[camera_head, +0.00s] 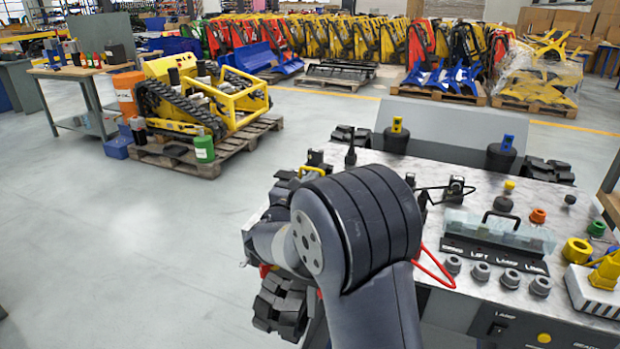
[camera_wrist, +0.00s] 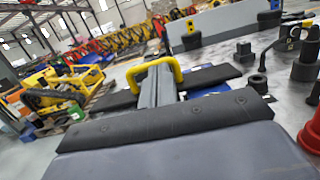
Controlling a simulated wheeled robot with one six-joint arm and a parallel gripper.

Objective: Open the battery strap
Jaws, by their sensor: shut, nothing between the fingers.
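A yellow arched handle (camera_wrist: 154,70) stands in the middle of the wrist view, just beyond the tips of my gripper (camera_wrist: 160,82). My gripper's grey fingers are shut together with nothing between them. I cannot tell whether they touch the handle. Dark flat pieces (camera_wrist: 210,76) lie on both sides, with a bit of blue beside them. I cannot make out the battery strap clearly or tell whether it is fastened. In the head view the yellow handle (camera_head: 312,170) shows at the carrier's left end, and my arm hides my gripper.
The carrier's grey top (camera_head: 450,183) bears a clear-covered switch panel (camera_head: 495,240), several knobs and a yellow part (camera_head: 606,270). A red cable (camera_head: 434,268) runs beside my arm. A yellow tracked machine (camera_head: 200,95) stands on a pallet at left. The floor between is clear.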

